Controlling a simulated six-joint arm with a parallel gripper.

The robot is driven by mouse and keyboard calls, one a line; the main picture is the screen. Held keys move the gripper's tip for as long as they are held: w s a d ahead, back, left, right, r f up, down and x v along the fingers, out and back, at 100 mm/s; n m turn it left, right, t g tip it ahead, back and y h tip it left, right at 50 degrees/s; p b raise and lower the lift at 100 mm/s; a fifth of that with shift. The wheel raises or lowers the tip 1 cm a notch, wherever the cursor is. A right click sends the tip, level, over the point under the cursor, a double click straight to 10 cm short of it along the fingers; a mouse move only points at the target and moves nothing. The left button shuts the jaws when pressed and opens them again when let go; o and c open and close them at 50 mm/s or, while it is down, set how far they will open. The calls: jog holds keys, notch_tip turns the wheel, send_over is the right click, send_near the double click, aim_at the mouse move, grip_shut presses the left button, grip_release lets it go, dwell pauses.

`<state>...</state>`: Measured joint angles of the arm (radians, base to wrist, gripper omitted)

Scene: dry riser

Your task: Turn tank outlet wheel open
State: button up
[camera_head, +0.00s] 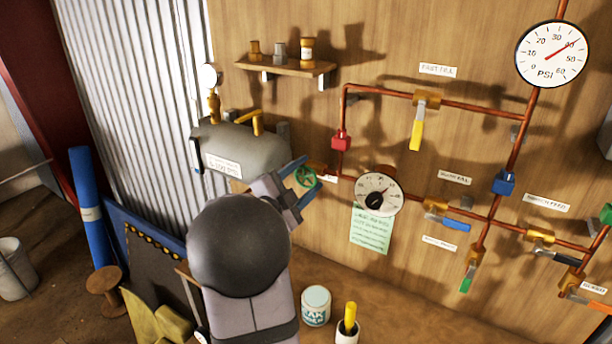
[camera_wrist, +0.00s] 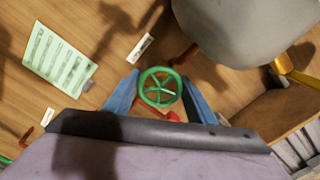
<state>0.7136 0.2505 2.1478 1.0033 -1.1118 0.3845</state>
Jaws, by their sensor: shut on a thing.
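The tank outlet wheel is a small green spoked handwheel (camera_head: 306,176) on the copper pipe just right of the grey tank (camera_head: 243,149). In the wrist view the green wheel (camera_wrist: 160,87) sits centred between my blue fingers. My gripper (camera_head: 306,181) reaches it from the lower left, with one finger on each side of the rim. The fingers are shut on the wheel in the wrist view (camera_wrist: 160,92). The valve stem behind the wheel is mostly hidden.
A dial gauge (camera_head: 378,194) and a green note (camera_head: 371,229) are close to the right of the wheel. A red fitting (camera_head: 341,141) is above it. Copper pipes with several lever valves fill the right side. A white tin (camera_head: 316,305) stands on the bench below.

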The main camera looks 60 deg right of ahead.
jog(key=shift+n+p, duration=0.3)
jog(key=shift+n, duration=1)
jog(key=o, duration=1)
jog(key=shift+o, duration=0.2)
jog(key=shift+a, duration=0.15)
jog(key=a+b, duration=0.2)
jog(key=a, duration=0.5)
jog(key=shift+b, duration=0.35)
